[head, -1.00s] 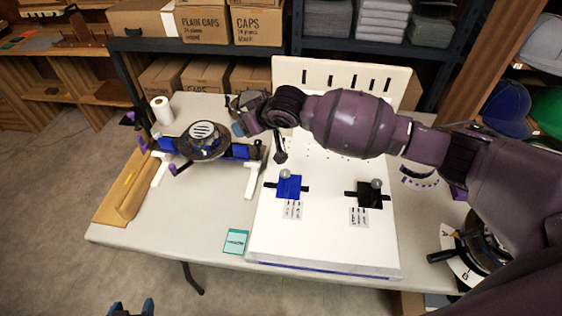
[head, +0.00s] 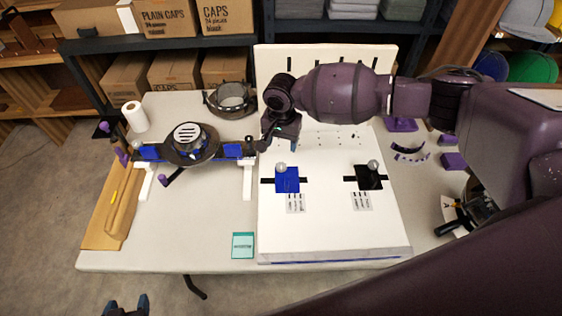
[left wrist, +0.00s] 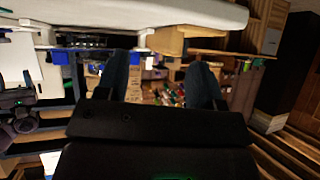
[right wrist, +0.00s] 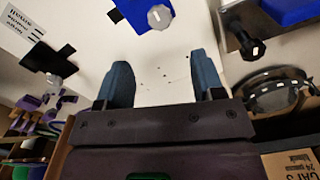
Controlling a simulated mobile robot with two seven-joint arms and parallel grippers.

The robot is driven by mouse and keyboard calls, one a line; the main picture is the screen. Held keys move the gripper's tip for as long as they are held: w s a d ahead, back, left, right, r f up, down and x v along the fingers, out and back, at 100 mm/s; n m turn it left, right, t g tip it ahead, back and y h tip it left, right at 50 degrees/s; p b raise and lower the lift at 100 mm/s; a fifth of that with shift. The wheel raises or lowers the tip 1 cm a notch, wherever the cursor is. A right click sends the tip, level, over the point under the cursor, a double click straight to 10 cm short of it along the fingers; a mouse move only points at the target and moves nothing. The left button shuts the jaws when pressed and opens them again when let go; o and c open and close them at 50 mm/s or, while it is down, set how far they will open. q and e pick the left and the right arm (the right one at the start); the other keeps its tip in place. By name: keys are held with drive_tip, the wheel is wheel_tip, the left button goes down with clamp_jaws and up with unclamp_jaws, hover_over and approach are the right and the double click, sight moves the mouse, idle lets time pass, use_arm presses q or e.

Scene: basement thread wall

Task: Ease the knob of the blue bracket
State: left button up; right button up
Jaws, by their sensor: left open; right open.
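The blue bracket (head: 288,182) sits on the white board, with its round grey knob (head: 281,168) on its upper part. In the right wrist view the bracket (right wrist: 132,12) and its knob (right wrist: 159,17) are near the top edge, partly cut off. My right gripper (head: 279,143) is open and empty, pointing down over the board just behind the blue bracket, apart from the knob. Its two fingers (right wrist: 163,78) stand wide apart. My left gripper (head: 126,304) is open and empty, low at the front left, off the table; its fingers (left wrist: 162,82) face the room.
A black bracket (head: 368,179) with a similar knob is to the right on the white board (head: 330,235). A cap stand (head: 192,145) and a round hoop (head: 232,97) are to the left. A teal card (head: 243,246) lies at the front. The table's front left is clear.

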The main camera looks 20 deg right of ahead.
sight(282, 165)
wheel_tip(282, 165, down, 8)
drive_tip(key=shift+f+b, duration=0.2)
drive_tip(key=shift+b, duration=0.7)
drive_tip(key=shift+f, duration=0.6)
drive_tip(key=c, duration=0.9)
